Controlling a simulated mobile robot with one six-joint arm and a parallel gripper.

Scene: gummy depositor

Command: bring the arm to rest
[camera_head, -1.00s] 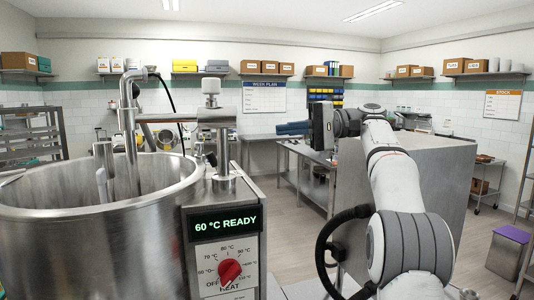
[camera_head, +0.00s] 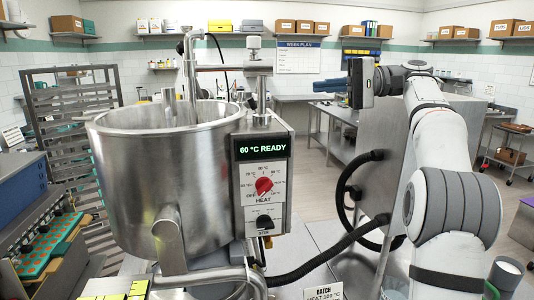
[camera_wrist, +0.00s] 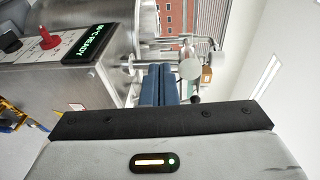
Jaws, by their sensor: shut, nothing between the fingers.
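My white arm rises at the right of the head view, bent at the elbow, with my gripper (camera_head: 318,86) level and pointing left. Its two blue fingers are closed together with nothing between them. In the wrist view the blue fingers (camera_wrist: 160,84) lie side by side, apart from the metal parts beyond them. The gripper is up in the air to the right of the big steel kettle (camera_head: 165,185) and touches nothing that I can see.
The kettle's control box (camera_head: 262,180) reads "60 °C READY" and has a red heat knob (camera_head: 264,186). A tray rack (camera_head: 75,125) and a depositor with green moulds (camera_head: 45,245) stand at the left. A steel cabinet (camera_head: 385,135) is behind my arm.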

